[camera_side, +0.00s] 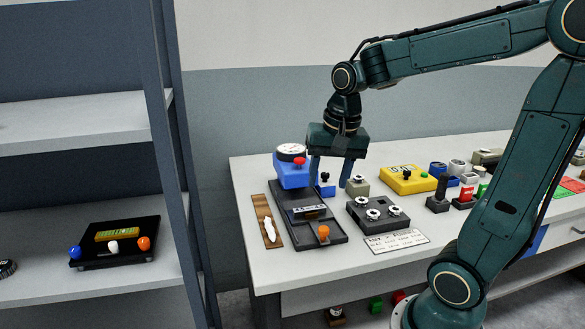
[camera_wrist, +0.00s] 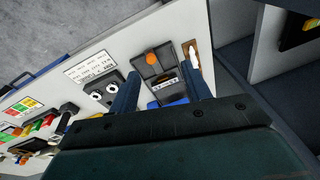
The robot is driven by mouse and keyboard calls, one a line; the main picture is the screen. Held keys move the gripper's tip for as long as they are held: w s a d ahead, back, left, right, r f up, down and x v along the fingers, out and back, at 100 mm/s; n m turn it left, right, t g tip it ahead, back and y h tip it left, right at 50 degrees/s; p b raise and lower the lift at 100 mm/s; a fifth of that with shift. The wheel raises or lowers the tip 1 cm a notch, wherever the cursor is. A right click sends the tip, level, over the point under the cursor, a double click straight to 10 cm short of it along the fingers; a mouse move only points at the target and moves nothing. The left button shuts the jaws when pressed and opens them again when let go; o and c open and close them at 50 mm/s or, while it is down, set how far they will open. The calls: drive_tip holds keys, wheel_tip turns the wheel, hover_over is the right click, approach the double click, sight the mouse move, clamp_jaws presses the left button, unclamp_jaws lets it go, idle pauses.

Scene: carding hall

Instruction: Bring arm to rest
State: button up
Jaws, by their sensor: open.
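My gripper (camera_side: 331,182) hangs pointing down over the back of the white table (camera_side: 279,272), above the end of a black tray device with a blue gauge block (camera_side: 291,172). Its two blue fingers are apart, with nothing held between them. In the wrist view my gripper (camera_wrist: 160,95) shows both fingers spread, with the black tray device (camera_wrist: 155,65) and its orange knob (camera_wrist: 153,58) between and beyond them. Whether the fingertips touch anything cannot be told.
A wooden board with a white piece (camera_side: 269,230), a black box with dials (camera_side: 378,214), a label card (camera_side: 397,241) and a yellow meter (camera_side: 408,181) lie around. A grey shelf (camera_side: 80,270) stands left, holding a black panel (camera_side: 115,252). The table's front edge is clear.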

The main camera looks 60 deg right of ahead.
drive_tip(key=s+a+r+n+t, duration=0.1)
drive_tip(key=s+a+n+t, duration=0.2)
drive_tip(key=s+a+n, duration=0.5)
drive_tip(key=shift+s+a+r+n+y, duration=0.3)
drive_tip(key=shift+s+n, duration=0.4)
drive_tip(key=shift+n, duration=0.8)
